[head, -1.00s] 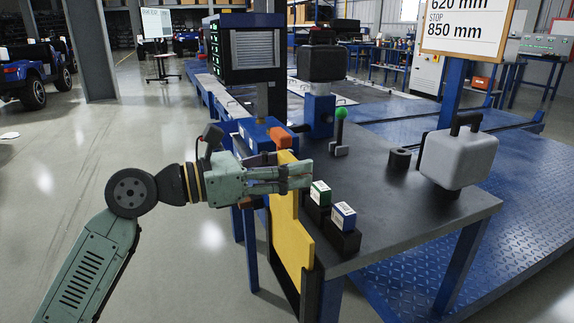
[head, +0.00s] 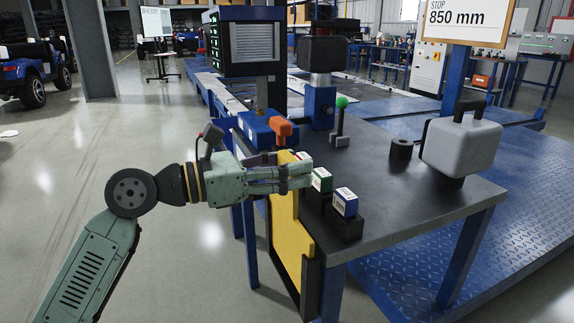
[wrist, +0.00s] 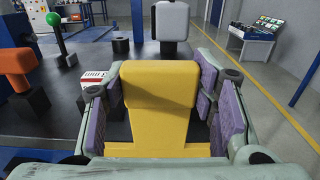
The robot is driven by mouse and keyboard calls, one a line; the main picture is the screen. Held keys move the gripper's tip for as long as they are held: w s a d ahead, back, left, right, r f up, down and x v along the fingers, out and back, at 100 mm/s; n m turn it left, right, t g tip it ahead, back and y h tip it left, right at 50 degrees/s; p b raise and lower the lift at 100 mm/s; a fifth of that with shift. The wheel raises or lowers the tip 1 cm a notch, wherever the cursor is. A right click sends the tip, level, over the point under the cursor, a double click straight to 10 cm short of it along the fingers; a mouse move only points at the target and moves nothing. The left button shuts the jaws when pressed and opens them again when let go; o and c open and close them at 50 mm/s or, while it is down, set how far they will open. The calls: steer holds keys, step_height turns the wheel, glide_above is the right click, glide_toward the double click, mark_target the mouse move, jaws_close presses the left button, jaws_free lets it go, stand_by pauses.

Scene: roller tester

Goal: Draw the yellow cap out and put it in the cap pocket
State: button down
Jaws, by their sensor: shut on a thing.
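My gripper (head: 306,178) is shut on the block-like top of a yellow upright panel (head: 291,232). In the wrist view, the yellow block (wrist: 160,85) sits between the purple finger pads. The panel stands along the near left edge of the dark table, and its lower part is within a black frame. I cannot make out a separate yellow cap. A short black cylinder with a hollow top (head: 401,149) stands on the table to the right; I cannot tell whether it is the cap pocket.
An orange handle (head: 281,130) and a green-knobbed lever (head: 340,120) stand behind. A grey cased unit (head: 460,147) stands at the right. The table's middle is clear.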

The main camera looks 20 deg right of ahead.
steer(key=shift+f+b, duration=1.25)
steer(key=shift+f, duration=0.1)
steer(key=c, duration=0.6)
jaws_free()
steer(key=shift+r, duration=0.1)
